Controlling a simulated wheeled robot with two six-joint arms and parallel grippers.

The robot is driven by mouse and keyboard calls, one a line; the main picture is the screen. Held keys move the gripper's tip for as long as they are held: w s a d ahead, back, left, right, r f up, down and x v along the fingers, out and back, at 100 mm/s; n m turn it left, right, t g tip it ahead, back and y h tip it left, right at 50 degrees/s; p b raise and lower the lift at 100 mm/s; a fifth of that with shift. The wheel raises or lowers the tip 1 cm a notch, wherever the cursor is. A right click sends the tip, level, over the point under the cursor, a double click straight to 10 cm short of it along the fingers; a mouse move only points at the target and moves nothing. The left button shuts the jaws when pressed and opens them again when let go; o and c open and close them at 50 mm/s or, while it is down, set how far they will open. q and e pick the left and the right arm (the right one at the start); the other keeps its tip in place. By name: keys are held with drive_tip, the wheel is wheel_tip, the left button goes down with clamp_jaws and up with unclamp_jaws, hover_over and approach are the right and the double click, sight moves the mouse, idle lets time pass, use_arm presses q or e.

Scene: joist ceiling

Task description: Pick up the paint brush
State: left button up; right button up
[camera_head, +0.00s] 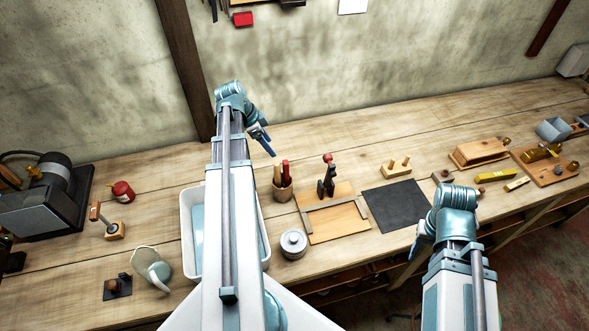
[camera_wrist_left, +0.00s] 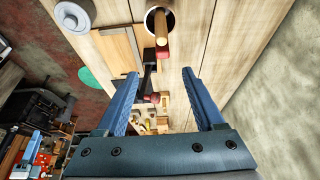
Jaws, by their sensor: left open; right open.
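A wooden cup (camera_head: 282,190) on the bench holds upright tools with red and brown handles (camera_head: 285,170); I cannot tell for sure which one is the paint brush. In the left wrist view the cup (camera_wrist_left: 150,24) is at the top, with a red and tan handle (camera_wrist_left: 161,30) rising from it. My left gripper (camera_head: 265,143) is open and empty, above the bench and behind the cup in the head view. In the left wrist view its jaws (camera_wrist_left: 161,73) are spread below the handle. My right gripper (camera_head: 417,243) is at the front edge of the bench; its fingers are small in view.
A black tool with a red knob (camera_head: 328,178) stands by a wooden board (camera_head: 338,222), right of the cup. A lidded metal tin (camera_head: 293,243) is in front. A white tub (camera_head: 189,215) lies partly behind my left arm. A dark mat (camera_head: 398,205) is farther right.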

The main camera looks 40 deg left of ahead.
sight(284, 162)
use_arm(q)
drive_tip(key=b+x, duration=0.7)
drive_tip(key=x, duration=0.1)
drive_tip(key=shift+w+a+f+b, duration=0.1)
drive_tip(key=shift+w+f+b, duration=0.05)
drive_tip(key=shift+w+b, duration=0.25)
drive_tip(key=shift+w+f, duration=0.15)
drive_tip(key=shift+f, duration=0.05)
drive_tip(key=b+x, duration=0.5)
use_arm(e)
wheel_tip(284, 162, down, 13)
drive_tip(key=shift+w, duration=0.4)
use_arm(q)
drive_tip(key=shift+c, duration=0.3)
use_arm(e)
drive_tip(key=shift+r, duration=0.15)
use_arm(q)
clamp_jaws()
